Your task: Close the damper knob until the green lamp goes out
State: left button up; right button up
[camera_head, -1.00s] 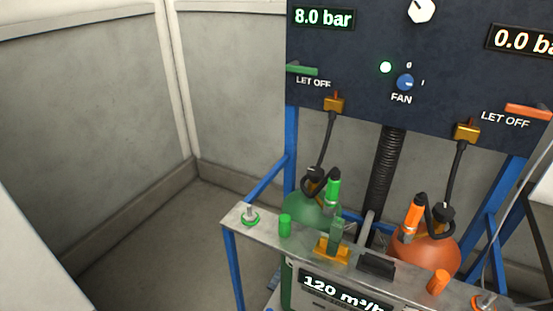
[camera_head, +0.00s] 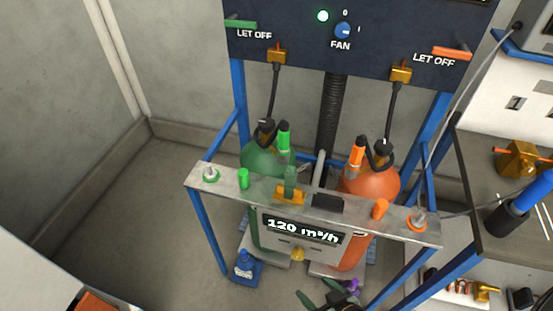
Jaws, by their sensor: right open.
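A grey box with a lit display reading 120 m³/h (camera_head: 303,229) stands under the metal shelf. A small yellow knob (camera_head: 297,254) sits on its front below the display; I cannot read a label naming it the damper knob. A green lamp (camera_head: 323,16) is lit on the dark panel, beside the blue FAN knob (camera_head: 342,30). My right gripper (camera_head: 328,298) shows partly at the bottom edge, dark, open and apart from the yellow knob, below and right of it in the picture. My left gripper is not in view.
A metal shelf (camera_head: 213,190) on blue legs crosses before a green cylinder (camera_head: 262,157) and an orange cylinder (camera_head: 372,186). A blue bottle (camera_head: 246,268) stands on the floor. A workbench (camera_head: 480,165) with tools is at right. Floor at left is clear.

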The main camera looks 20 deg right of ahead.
aim_at(297, 254)
jog(key=z, duration=0.75)
jog(key=j+z, duration=0.3)
